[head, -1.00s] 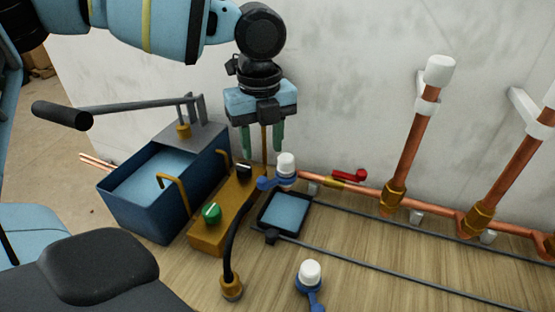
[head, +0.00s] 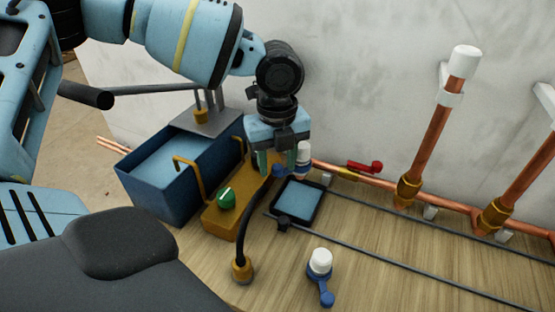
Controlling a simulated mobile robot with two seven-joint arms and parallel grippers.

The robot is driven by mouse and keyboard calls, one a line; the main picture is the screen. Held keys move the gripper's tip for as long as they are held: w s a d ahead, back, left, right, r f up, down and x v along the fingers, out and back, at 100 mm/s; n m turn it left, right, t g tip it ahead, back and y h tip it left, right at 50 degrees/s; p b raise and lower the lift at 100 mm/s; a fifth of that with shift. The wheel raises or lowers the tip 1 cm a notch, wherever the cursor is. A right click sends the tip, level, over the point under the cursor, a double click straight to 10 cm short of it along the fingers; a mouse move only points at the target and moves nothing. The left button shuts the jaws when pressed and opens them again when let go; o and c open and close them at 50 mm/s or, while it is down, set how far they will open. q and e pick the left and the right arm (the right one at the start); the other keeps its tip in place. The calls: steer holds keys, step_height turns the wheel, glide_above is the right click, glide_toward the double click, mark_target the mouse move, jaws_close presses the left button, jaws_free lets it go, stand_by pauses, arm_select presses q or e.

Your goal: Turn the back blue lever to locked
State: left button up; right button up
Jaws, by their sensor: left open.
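The back blue lever (head: 279,170) sits low at the wall, on a fitting with a white cap (head: 303,148) at the left end of the copper pipe. My left gripper (head: 277,166) is open, its two green fingers pointing down just above or around the lever. The fingers partly hide the lever, and I cannot tell whether they touch it. The front blue lever (head: 325,292), with its own white cap (head: 320,259), points toward the front at the bottom of the view. My right gripper is not in view.
A yellow box with a green knob (head: 227,197) and a black hose stands left of my gripper. Behind it is a blue tank (head: 160,205) with a long pump handle (head: 88,95). A shallow tray (head: 313,220), a red lever (head: 365,167) and copper pipes (head: 427,150) lie to the right.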

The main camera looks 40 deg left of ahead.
arm_select(q)
jaws_close()
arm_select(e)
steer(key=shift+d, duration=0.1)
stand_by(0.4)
